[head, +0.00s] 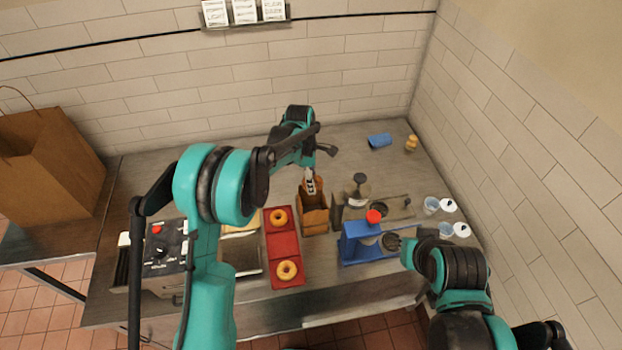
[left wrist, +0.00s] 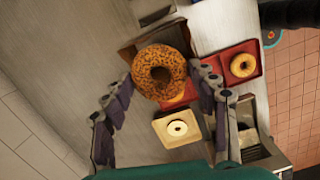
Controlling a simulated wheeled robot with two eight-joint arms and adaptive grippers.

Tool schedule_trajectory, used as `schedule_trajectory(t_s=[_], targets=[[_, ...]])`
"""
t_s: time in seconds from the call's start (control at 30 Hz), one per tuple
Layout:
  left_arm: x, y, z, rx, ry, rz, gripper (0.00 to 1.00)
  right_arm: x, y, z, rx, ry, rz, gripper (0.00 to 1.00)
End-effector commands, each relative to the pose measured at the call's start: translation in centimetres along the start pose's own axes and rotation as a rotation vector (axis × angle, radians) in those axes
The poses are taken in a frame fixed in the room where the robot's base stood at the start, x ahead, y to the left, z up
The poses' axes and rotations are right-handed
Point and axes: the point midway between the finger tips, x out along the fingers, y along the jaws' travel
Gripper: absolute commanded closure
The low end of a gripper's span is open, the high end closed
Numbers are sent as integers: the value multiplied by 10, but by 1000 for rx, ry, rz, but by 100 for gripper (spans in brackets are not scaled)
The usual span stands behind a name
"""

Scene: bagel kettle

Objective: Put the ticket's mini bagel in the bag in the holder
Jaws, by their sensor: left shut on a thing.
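In the head view my left gripper (head: 311,186) hangs over the open brown paper bag (head: 314,220) at mid-counter. In the left wrist view its fingers (left wrist: 162,95) are shut on a seeded brown bagel (left wrist: 148,83), hole facing the camera. The bagel cannot be made out in the head view. Part of a brown box-like shape, perhaps the bag or holder, shows behind the bagel in the wrist view. Three tickets (head: 244,11) sit in a wall rail; their text is too small to read surely. My right arm is at lower right; its fingertips cannot be made out.
A control box (head: 165,246) stands further left. Right of the bag are a blue press-like device (head: 357,243), a dark-topped jar (head: 357,188) and clear cups (head: 431,205). A blue cup (head: 380,140) lies behind.

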Motion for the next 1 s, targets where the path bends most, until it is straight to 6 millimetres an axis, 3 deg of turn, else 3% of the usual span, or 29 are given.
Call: schedule_trajectory(t_s=[0.5, 1.0], targets=[[52, 0, -6, 0, 0, 0, 71, 26, 0, 18, 0, 0, 0, 100], [55, 0, -7, 0, 0, 0, 71, 28, 0, 20, 0, 0, 0, 100]])
